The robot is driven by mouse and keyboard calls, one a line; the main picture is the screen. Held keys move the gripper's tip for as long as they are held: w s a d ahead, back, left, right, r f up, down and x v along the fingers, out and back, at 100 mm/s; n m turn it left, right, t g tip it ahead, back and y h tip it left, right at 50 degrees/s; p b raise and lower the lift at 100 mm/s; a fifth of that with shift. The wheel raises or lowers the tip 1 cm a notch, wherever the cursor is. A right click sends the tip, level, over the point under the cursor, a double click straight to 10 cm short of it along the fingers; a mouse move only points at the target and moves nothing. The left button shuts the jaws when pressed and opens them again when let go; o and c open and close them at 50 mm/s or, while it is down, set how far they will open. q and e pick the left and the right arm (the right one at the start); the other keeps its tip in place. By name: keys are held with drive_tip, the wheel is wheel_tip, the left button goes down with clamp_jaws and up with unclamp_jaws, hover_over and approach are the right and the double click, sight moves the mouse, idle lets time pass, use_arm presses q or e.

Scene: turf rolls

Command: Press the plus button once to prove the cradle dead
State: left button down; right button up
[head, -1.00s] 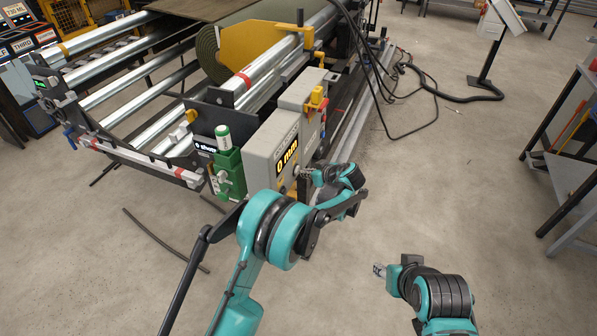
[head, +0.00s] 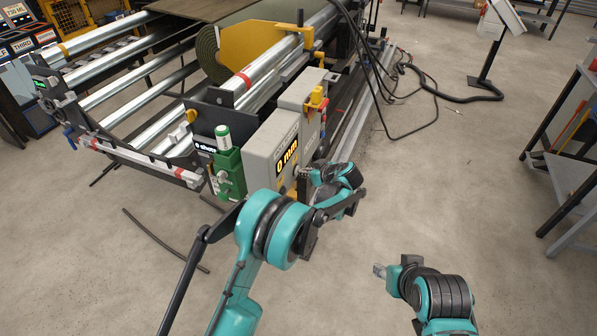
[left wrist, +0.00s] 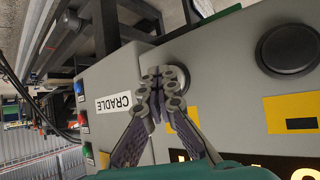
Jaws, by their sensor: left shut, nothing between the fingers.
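The grey control box (head: 272,150) with a "0 mm" display (head: 287,157) stands at the near end of the roller machine. My left gripper (head: 302,171) is at its near right face. In the left wrist view my left gripper (left wrist: 163,82) is shut and empty, its tips over a round pale-rimmed button (left wrist: 182,72) by the CRADLE label (left wrist: 114,102). The tips hide most of that button; I see no plus mark and cannot tell whether they touch. A larger black round button (left wrist: 290,50) sits to its right. My right gripper (head: 380,271) hangs over the floor, too small to read.
Blue (left wrist: 80,88), red (left wrist: 83,118) and green (left wrist: 88,150) lamps or buttons line the box edge. A green unit (head: 229,172) is beside the box. Black cables (head: 395,90) lie behind. A workbench (head: 575,175) stands right; the floor between is clear.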

use_arm(q)
drive_tip(key=shift+s+d, duration=0.2)
drive_tip(key=shift+d, duration=0.5)
drive_tip(key=shift+d, duration=0.1)
drive_tip(key=d, duration=0.1)
drive_tip(key=s+d, duration=0.1)
drive_tip(key=d, duration=0.2)
drive_tip(key=shift+s+d, duration=0.3)
drive_tip(key=shift+f, duration=0.1)
idle(0.5)
